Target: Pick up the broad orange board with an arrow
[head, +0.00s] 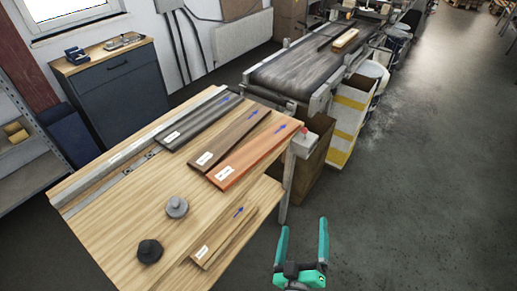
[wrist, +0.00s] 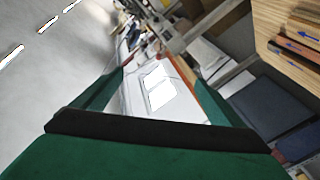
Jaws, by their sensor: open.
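The broad orange board (head: 256,157) lies flat on the wooden table in the head view, nearest the table's right edge. It has a white label at its near end and a blue arrow at its far end. My gripper (head: 303,240) is open and empty, over the floor to the right of the table and apart from the board. In the wrist view, boards with blue arrows show at the upper right, and an orange-brown one (wrist: 296,62) is among them. My gripper's green fingers (wrist: 160,85) frame a blurred background there.
A brown board (head: 228,140) lies just left of the orange one, and a dark grey board (head: 200,123) beyond it. A grey knob (head: 176,207) and a black knob (head: 149,251) stand on the table (head: 120,215). A narrow board (head: 222,238) lies on a lower shelf. A conveyor (head: 310,67) stands behind.

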